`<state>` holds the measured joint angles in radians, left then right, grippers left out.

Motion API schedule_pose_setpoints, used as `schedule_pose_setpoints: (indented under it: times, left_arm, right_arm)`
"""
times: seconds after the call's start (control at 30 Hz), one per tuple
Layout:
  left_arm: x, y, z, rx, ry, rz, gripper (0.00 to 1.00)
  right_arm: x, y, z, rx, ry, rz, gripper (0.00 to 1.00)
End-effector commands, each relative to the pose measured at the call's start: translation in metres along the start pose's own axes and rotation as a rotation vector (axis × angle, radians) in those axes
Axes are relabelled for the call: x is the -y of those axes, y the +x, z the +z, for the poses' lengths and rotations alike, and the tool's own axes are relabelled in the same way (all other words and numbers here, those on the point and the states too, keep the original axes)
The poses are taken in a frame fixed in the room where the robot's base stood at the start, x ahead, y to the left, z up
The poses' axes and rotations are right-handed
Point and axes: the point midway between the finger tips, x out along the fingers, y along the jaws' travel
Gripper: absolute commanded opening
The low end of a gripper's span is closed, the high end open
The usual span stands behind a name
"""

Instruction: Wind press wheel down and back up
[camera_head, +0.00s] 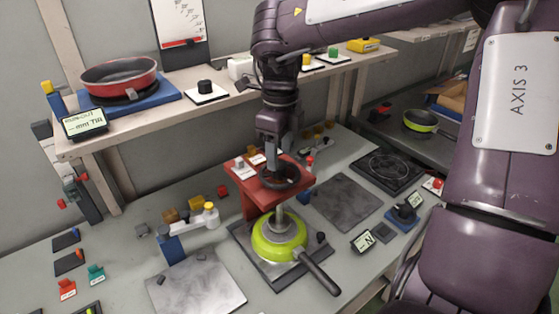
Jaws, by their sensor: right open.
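The press is a red frame (243,189) at the middle of the bench, with a dark hand wheel (291,181) on its top. My right gripper (272,165) points straight down at the wheel, with its fingertips at or just above the rim. It is open; whether it touches the wheel I cannot tell. Below the wheel, the press's metal spindle (279,218) reaches down to a lime-green pan (268,247). The pan sits on a dark base plate, its black handle (318,272) pointing to the lower right. My left gripper is not in view.
A shelf (215,100) behind holds a red pan (119,76) on a blue stand and a display. Grey plates (200,283) lie left and right of the press. Small displays (363,241) and a blue post (172,246) stand nearby. Another green pan (420,121) is at the right.

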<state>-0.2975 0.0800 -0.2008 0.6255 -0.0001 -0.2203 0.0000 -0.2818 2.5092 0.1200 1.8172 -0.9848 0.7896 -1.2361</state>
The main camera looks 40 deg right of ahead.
Motion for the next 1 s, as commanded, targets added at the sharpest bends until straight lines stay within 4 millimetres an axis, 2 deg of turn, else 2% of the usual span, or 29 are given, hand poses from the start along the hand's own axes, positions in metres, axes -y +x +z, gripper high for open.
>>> schedule_pose_setpoints:
  times: [0.2, 0.53, 0.87, 1.0]
  left_arm:
    - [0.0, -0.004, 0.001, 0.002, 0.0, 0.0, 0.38]
    - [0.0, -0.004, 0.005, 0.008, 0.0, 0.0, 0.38]
    - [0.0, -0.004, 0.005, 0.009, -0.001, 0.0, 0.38]
    - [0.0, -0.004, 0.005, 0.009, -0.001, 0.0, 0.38]
  right_arm:
    - [0.0, 0.024, 0.0, -0.001, 0.0, 0.001, 0.52]
    - [0.0, 0.029, 0.0, 0.001, 0.001, 0.0, 0.52]
    - [0.0, 0.029, 0.0, 0.001, 0.001, 0.0, 0.09]
    - [0.0, 0.028, 0.0, 0.001, 0.004, 0.0, 0.07]
